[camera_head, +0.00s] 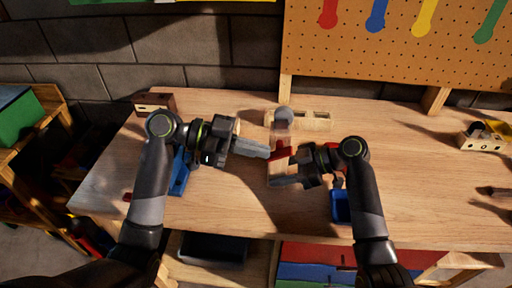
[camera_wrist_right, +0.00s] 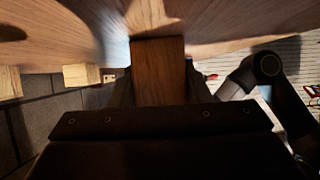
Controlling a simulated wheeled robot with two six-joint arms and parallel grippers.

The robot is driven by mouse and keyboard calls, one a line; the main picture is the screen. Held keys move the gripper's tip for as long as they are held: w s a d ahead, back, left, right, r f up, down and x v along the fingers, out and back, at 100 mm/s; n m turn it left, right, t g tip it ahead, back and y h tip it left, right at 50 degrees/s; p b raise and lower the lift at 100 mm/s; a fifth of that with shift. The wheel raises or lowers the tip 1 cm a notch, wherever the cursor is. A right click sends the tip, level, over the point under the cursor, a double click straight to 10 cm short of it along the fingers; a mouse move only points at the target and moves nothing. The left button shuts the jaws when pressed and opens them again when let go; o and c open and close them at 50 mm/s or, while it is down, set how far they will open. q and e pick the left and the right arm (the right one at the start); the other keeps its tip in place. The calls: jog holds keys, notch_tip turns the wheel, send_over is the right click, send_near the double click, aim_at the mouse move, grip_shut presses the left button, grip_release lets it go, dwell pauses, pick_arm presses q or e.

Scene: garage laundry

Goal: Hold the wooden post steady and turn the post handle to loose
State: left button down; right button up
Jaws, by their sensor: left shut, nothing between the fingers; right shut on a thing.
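The wooden post (camera_head: 277,172) stands near the middle of the workbench. My right gripper (camera_head: 281,170) is shut on it, and in the right wrist view the post (camera_wrist_right: 158,70) fills the space between the fingers. A red handle (camera_head: 280,154) shows at the upper part of the post. My left gripper (camera_head: 267,151) is shut and empty, its tips at the left end of the red handle. I cannot tell if they touch it. The lower part of the post is partly hidden by my right gripper.
A pale wooden block piece (camera_head: 313,120) and a grey round knob (camera_head: 284,114) are behind the post. A wooden box (camera_head: 155,103) stands at the back left. The bench's right middle is clear.

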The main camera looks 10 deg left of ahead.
pick_arm(q)
notch_tip(320, 180, down, 2)
jog(key=shift+h, duration=0.6)
notch_tip(320, 180, up, 10)
jog(key=a+y, duration=0.5)
jog(key=a, duration=0.6)
jog(key=x, duration=1.4)
jog(key=shift+f, duration=0.55)
jog(key=shift+s+f, duration=0.1)
